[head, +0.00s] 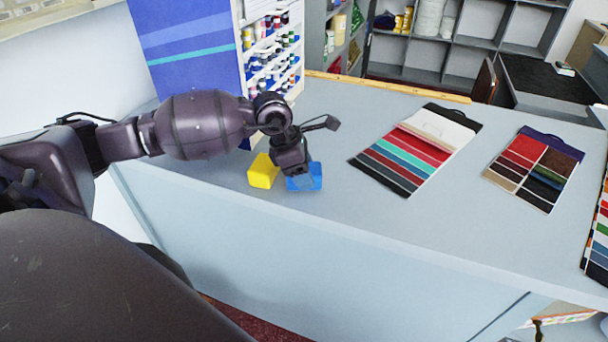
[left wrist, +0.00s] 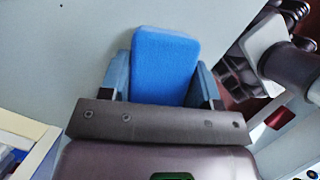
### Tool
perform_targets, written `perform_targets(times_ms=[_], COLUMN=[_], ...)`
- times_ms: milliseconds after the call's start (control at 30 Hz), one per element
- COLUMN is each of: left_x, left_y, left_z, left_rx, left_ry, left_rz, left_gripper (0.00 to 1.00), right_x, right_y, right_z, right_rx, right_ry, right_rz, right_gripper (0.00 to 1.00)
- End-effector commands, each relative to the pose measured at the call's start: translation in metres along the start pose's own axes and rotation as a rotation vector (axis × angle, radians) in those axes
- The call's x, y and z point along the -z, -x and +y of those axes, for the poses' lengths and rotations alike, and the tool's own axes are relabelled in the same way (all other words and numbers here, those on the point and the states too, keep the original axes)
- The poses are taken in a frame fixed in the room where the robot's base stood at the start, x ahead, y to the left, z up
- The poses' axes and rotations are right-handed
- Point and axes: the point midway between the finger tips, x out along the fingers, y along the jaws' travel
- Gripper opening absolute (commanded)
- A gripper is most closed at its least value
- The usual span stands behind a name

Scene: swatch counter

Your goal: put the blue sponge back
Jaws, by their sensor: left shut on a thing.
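The blue sponge (head: 311,178) is at the left part of the counter, under my left gripper (head: 298,176). In the left wrist view the blue sponge (left wrist: 163,62) sits between the two fingers of the left gripper (left wrist: 163,80), which is shut on it. I cannot tell whether the sponge touches the counter top. A yellow sponge-like block (head: 263,171) lies just left of the blue sponge. My right gripper is in neither view.
The grey counter (head: 400,225) is clear in front of the sponges. Swatch boards (head: 420,148) and (head: 533,168) lie to the right. A rack of small bottles (head: 271,45) stands behind my left arm. A wooden strip (head: 390,86) runs along the back edge.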

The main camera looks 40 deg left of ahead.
Motion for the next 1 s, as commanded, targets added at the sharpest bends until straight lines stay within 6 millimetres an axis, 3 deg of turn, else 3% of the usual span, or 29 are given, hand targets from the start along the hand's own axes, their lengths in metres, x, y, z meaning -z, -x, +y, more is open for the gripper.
perform_targets(times_ms=[100, 300, 333, 500, 867, 1000], left_x=[0.006, 0.006, 0.006, 0.006, 0.007, 0.007], left_y=[-0.013, -0.014, -0.014, -0.014, -0.017, 0.003], left_z=[0.000, 0.000, 0.000, 0.000, 0.000, 0.001], left_rx=[0.001, 0.000, 0.000, 0.000, 0.000, -0.003], left_ry=[0.002, 0.001, 0.001, 0.001, 0.001, -0.001], left_rz=[0.001, 0.001, 0.001, 0.001, 0.000, 0.000], left_gripper=[0.34, 0.34, 0.60, 0.82, 0.82, 0.82], right_x=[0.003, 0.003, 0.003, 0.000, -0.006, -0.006], right_y=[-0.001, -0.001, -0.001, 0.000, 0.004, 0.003], right_z=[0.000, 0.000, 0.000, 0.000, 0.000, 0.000], right_rx=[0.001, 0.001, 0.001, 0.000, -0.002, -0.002], right_ry=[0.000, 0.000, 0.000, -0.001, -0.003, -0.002], right_rz=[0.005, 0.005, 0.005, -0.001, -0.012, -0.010], right_gripper=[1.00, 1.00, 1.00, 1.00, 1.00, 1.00])
